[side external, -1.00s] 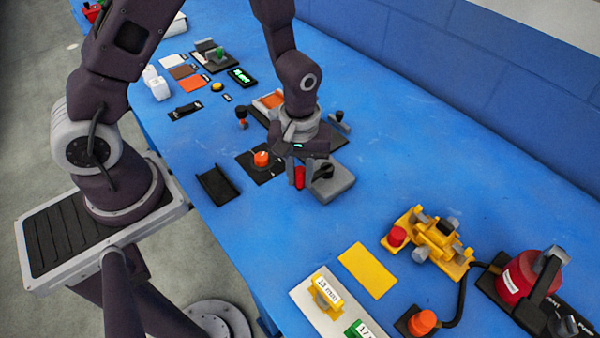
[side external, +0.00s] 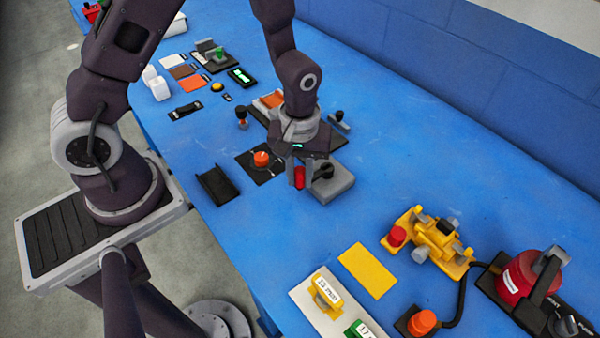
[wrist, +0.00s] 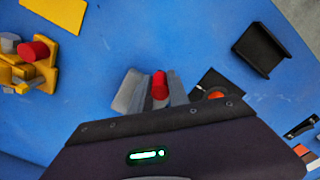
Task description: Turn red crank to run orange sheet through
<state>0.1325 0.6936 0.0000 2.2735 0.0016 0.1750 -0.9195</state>
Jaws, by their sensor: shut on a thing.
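The red crank handle (side external: 299,178) stands upright beside a grey block with a black hub (side external: 322,170) in the side view. My gripper (side external: 299,180) points down and is shut on the red handle. In the wrist view the red handle (wrist: 159,86) shows between the fingers of my gripper (wrist: 160,92).
An orange knob (side external: 262,159) on a black plate and a black tray (side external: 217,186) lie left of the crank. A yellow sheet (side external: 367,270), a yellow clamp device (side external: 434,238) and a red pump (side external: 522,277) lie right. Blue table between is clear.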

